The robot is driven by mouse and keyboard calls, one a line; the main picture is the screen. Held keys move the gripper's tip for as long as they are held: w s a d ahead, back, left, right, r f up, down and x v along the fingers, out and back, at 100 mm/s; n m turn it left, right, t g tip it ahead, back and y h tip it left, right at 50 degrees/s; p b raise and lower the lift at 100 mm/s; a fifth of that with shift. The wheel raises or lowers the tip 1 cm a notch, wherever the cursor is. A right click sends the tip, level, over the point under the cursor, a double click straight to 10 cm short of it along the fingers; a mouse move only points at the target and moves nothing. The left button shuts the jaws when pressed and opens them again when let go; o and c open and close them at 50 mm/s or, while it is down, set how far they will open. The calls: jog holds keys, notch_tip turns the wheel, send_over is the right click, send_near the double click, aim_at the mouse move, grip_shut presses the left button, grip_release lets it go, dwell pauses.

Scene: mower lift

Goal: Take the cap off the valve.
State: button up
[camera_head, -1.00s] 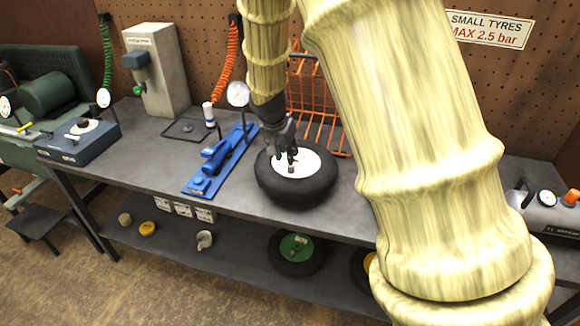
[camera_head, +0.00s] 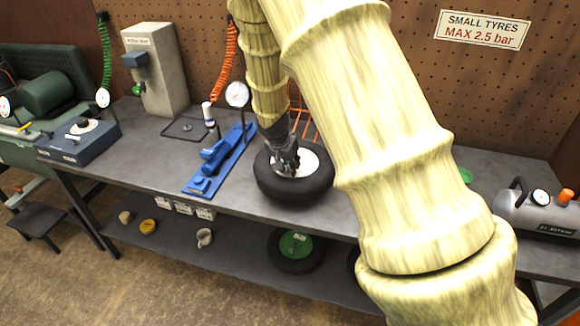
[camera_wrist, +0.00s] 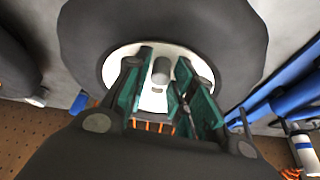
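A black tyre with a white hub (camera_head: 312,162) lies flat on the workbench, and the white hub also shows in the wrist view (camera_wrist: 118,66). My gripper (camera_head: 288,170) is over the hub, pointing down. In the wrist view its teal-padded fingers (camera_wrist: 162,92) stand apart on either side of a short grey upright stub (camera_wrist: 162,70). I see a gap on both sides of the stub. I cannot tell whether this stub is the valve cap. A small dark piece (camera_wrist: 185,104) shows beside the right-hand finger. In the head view my gripper hides the stub.
A blue bead-breaker-like tool (camera_head: 215,160) with a gauge lies left of the tyre. A blue gauge box (camera_head: 80,140) stands further left, a silver air tank (camera_head: 540,212) at the right. An orange rack (camera_head: 303,118) is behind the tyre. The lower shelf holds another tyre (camera_head: 296,262).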

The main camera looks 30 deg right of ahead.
jog(key=c, duration=0.4)
dwell(0.3)
